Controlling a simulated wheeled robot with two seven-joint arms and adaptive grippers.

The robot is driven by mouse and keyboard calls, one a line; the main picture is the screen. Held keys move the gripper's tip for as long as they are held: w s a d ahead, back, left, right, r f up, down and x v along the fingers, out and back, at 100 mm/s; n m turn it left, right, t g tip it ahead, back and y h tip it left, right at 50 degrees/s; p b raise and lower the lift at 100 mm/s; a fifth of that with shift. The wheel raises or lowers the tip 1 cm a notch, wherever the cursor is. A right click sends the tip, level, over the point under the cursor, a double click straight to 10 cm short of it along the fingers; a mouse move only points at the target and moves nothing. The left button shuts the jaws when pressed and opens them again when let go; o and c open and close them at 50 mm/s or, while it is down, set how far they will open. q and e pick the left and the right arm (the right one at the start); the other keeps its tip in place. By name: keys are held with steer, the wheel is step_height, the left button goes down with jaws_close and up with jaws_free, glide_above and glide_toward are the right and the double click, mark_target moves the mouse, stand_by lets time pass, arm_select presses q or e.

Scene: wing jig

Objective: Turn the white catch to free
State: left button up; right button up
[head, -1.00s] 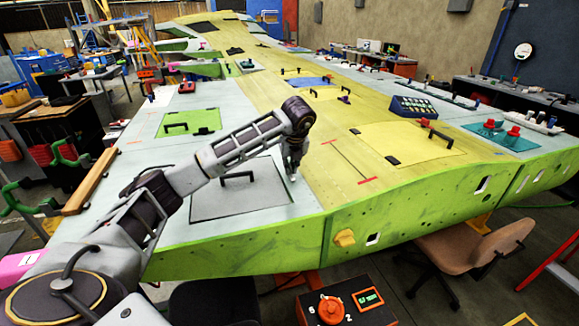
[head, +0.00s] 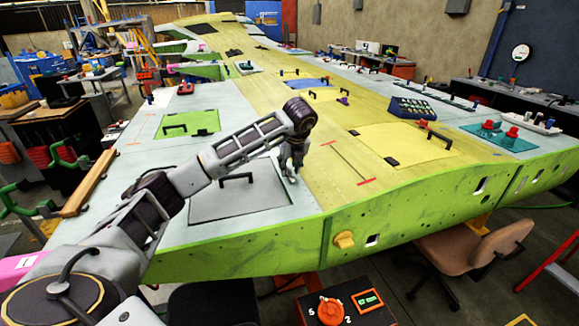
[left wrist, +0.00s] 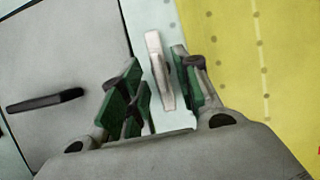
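The white catch (left wrist: 160,72) is a slim pale bar in the left wrist view. It lies on the pale strip between the grey panel (left wrist: 60,50) and the yellow skin. My left gripper (left wrist: 153,76) is open, with green-padded fingers on either side of the catch. The right finger is close beside it; a gap shows on the left. I cannot tell whether either finger touches it. In the head view my left gripper (head: 291,176) points down at the right edge of the grey panel (head: 235,200), and the catch is mostly hidden there. My right gripper is not in view.
The grey panel has a dark handle (head: 237,177) left of my gripper. A green panel (head: 188,124) and a yellow panel (head: 405,143) lie farther off on the wing. A box with an orange knob (head: 331,309) stands below the wing's near edge.

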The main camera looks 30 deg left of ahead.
arm_select(q)
steer(key=v, duration=1.2)
stand_by(0.6)
stand_by(0.7)
